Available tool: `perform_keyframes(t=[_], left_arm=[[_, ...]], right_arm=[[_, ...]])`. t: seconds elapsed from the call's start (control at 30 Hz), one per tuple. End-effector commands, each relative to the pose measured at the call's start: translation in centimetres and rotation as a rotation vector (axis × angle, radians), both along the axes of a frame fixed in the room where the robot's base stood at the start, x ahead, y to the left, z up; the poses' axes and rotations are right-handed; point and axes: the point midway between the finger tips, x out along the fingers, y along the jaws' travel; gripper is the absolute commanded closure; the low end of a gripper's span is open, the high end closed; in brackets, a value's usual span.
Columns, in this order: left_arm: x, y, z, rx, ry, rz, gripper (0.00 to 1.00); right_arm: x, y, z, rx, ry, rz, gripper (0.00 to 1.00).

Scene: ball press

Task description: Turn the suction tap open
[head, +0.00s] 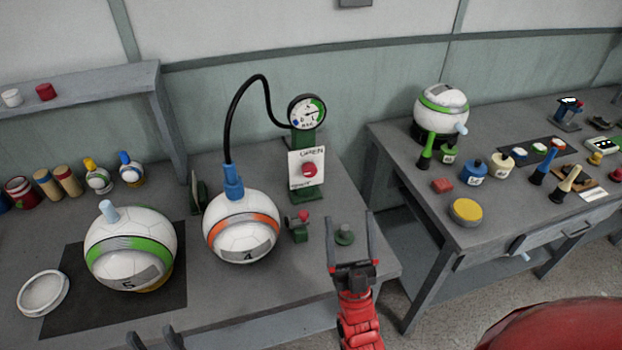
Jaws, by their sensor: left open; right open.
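A white panel (299,182) with a lettered label and a round red knob (309,170) stands on a green post below a dial gauge (307,112). A small green fitting with a red cap (299,229) stands in front of it. I cannot tell for sure which is the suction tap. A black hose (236,100) runs from the gauge to a blue nozzle on the orange-banded ball marked 4 (240,228). My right gripper (349,220) is open and empty at the bench's right side, apart from both red parts. My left gripper (152,336) is open at the bottom edge, only its fingertips showing.
A green-banded ball marked 5 (130,245) sits on a dark mat beside a white ring (43,293). A second bench (400,140) holds another ball and several tools. A gap separates the benches.

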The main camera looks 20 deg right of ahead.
Motion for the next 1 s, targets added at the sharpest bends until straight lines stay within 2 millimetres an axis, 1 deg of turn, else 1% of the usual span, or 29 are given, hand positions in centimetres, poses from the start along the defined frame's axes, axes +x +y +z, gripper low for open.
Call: perform_keyframes(t=[0.03,0.1,0.2,0.3,0.4,0.53,0.7,0.77,0.87,1.0], left_arm=[[0.0,0.0,-1.3,0.0,0.0,0.0,0.5],[0.0,0.0,-2.1,0.0,0.0,0.0,0.5],[0.0,0.0,-3.3,0.0,0.0,0.0,0.5],[0.0,0.0,-4.4,0.0,0.0,0.0,0.5],[0.0,0.0,-5.5,0.0,0.0,0.0,0.5],[0.0,0.0,-6.4,0.0,0.0,0.0,0.5],[0.0,0.0,-6.9,0.0,0.0,0.0,0.5],[0.0,0.0,-6.9,0.0,0.0,0.0,0.5],[0.0,0.0,-6.7,0.0,0.0,0.0,0.5],[0.0,0.0,-6.1,0.0,0.0,0.0,0.5]], right_arm=[[1.9,-0.9,-1.1,0.005,0.073,-0.028,0.17],[4.7,-2.0,-2.0,0.012,0.194,-0.06,0.17],[8.2,-3.2,-4.0,0.013,0.374,-0.088,0.17],[10.9,-3.7,-6.4,-0.001,0.554,-0.096,0.17],[12.7,-3.6,-9.0,-0.032,0.724,-0.086,0.17],[13.6,-2.9,-11.8,-0.082,0.896,-0.062,0.17],[13.8,-2.1,-13.7,-0.131,1.016,-0.039,0.17],[13.9,-2.0,-14.0,-0.14,1.035,-0.034,0.17],[14.5,-2.0,-13.9,-0.144,1.042,-0.033,0.17],[16.6,-1.9,-13.8,-0.143,1.041,-0.032,0.17]])
